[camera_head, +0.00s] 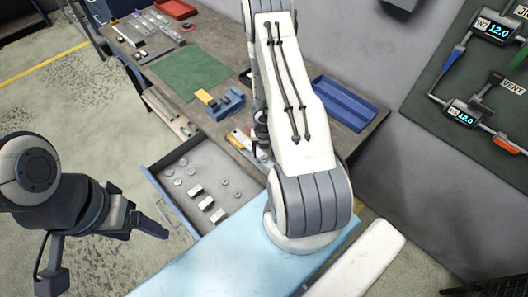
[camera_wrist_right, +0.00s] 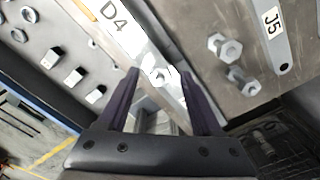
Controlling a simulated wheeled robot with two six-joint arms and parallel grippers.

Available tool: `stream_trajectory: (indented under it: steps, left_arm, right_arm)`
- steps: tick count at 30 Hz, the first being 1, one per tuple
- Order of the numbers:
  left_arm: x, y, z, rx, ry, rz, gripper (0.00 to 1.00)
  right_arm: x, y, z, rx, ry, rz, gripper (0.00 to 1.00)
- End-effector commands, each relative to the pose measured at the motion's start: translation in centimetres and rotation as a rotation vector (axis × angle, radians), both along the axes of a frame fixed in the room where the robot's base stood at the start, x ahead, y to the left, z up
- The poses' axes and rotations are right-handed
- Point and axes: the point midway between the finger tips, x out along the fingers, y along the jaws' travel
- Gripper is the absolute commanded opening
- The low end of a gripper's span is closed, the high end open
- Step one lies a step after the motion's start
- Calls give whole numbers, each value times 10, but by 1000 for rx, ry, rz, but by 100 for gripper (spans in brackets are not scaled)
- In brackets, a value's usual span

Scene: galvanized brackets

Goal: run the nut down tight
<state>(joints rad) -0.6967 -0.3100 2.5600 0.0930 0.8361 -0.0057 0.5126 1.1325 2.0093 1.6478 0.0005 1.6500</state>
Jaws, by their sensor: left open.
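My right gripper (camera_wrist_right: 159,73) shows two dark fingers set apart in the right wrist view. A pale, shiny small piece (camera_wrist_right: 160,76), perhaps a nut, shows between the tips; I cannot tell how far below them it is. Two hex-headed metal bolts or nuts (camera_wrist_right: 226,47) stand on the grey surface to the right, beside a grey bracket strip labelled J5 (camera_wrist_right: 277,30). A light strip marked D4 (camera_wrist_right: 118,22) runs beyond the fingers. In the head view the right arm hides most of its gripper. My left gripper (camera_head: 150,222) is open and empty at the left, apart from the bench.
An open drawer (camera_head: 158,178) holds loose washers and white blocks. On the bench (camera_head: 228,112) are a green mat (camera_head: 190,72), a blue fixture (camera_head: 228,101), a blue tray (camera_head: 345,103) and a red bin (camera_head: 175,9). A wall panel (camera_head: 455,110) hangs at the right.

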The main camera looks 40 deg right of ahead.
Motion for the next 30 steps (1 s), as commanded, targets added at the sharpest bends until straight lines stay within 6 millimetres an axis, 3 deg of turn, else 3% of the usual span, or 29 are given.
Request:
stream_trajectory:
  steps: [5, 16, 18, 21, 30]
  left_arm:
    - [0, 0, 8, 0, 0, 0, 74]
    - [0, 0, 48, 0, 0, 4, 74]
    - [0, 0, 29, -1, -1, 3, 74]
    - [0, 0, 18, 1, 1, 2, 74]
    - [0, 0, 15, 0, 0, 1, 74]
  right_arm:
    - [0, 0, 8, 0, 0, 1, 66]
    - [0, 0, 47, 1, 1, -1, 66]
    - [-9, -6, 43, -1, -1, -4, 66]
    - [-21, -12, 50, -1, -2, -4, 66]
    - [-71, -38, 89, -1, -1, -9, 66]
